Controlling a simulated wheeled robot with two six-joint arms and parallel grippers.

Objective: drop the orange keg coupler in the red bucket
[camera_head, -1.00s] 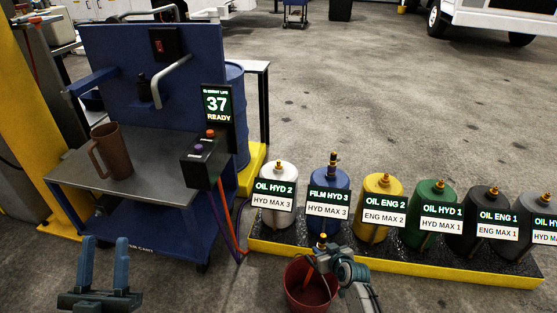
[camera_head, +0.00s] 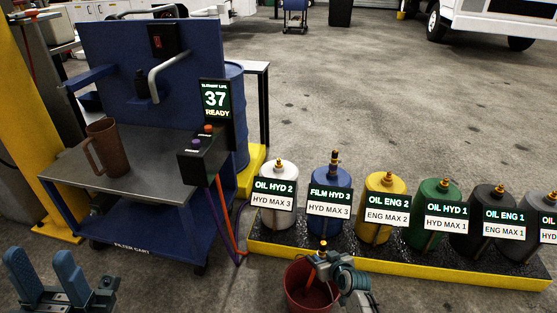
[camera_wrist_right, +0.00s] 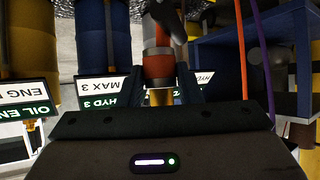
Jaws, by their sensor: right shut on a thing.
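The red bucket (camera_head: 297,295) stands on the floor at the lower middle of the head view. My right gripper (camera_head: 327,263) is above it and shut on the orange keg coupler (camera_head: 310,277). The coupler's brass end points up and its orange part hangs over the bucket's opening. In the right wrist view the coupler (camera_wrist_right: 158,66) shows orange and silver bands between my fingers; the bucket cannot be made out there. My left gripper (camera_head: 42,262) is open and empty at the lower left of the head view.
A yellow-edged drip tray (camera_head: 400,267) with several labelled oil containers stands behind and right of the bucket. The blue filter cart (camera_head: 150,235), with a brown jug (camera_head: 108,150) on its top, is at the left. Orange and purple hoses (camera_head: 226,215) hang from its control box.

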